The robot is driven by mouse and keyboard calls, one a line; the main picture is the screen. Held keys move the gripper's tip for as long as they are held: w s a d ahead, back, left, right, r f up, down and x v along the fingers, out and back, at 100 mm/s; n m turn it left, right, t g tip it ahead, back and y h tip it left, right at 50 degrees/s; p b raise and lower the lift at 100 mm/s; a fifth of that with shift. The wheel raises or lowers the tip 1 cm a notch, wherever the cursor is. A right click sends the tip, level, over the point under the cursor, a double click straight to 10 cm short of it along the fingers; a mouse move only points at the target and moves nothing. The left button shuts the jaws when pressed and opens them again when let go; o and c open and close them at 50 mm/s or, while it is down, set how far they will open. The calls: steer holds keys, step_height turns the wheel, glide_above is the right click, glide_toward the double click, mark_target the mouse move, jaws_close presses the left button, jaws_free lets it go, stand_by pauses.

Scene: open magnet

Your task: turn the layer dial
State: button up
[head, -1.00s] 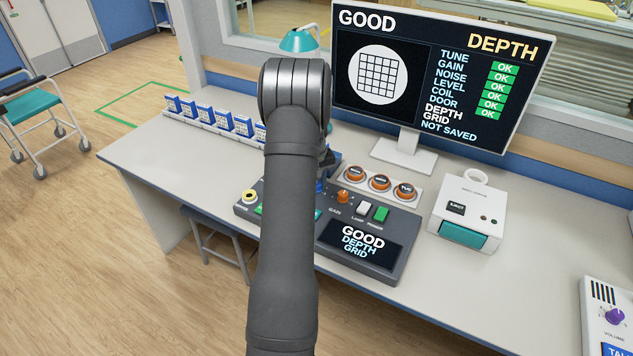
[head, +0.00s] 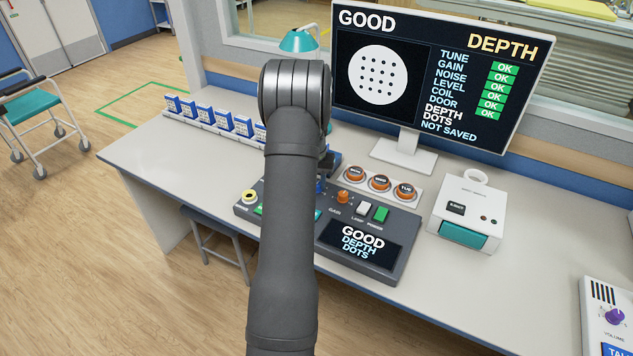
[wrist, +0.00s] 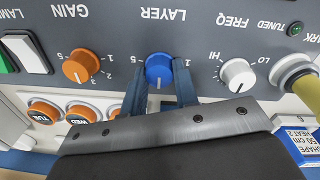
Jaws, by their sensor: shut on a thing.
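The blue layer dial (wrist: 158,68) sits on the grey console under the printed word LAYER in the wrist view, which shows the console upside down. My gripper (wrist: 160,85) is shut on the dial, one finger on each side of it. The dial's white pointer line faces down in that view. In the head view my arm hides most of the dial and gripper. The monitor (head: 440,70) reads GOOD, DEPTH, DOTS and NOT SAVED, with a dot pattern on a white disc. The console screen (head: 361,243) reads GOOD DEPTH DOTS.
An orange gain dial (wrist: 80,66) and a white freq dial (wrist: 237,75) flank the layer dial closely. Orange day buttons (head: 380,182) sit behind the console. A white box (head: 468,212) stands to its right.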

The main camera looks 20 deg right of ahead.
steer(key=o, duration=1)
steer(key=shift+c, duration=0.2)
steer(key=shift+r, duration=0.1)
step_height(320, 180, up, 17)
steer(key=shift+w+a, duration=0.15)
steer(key=shift+a, duration=0.15)
steer(key=f, duration=1.7)
steer(key=shift+d+f, duration=0.1)
steer(key=shift+d, duration=0.2)
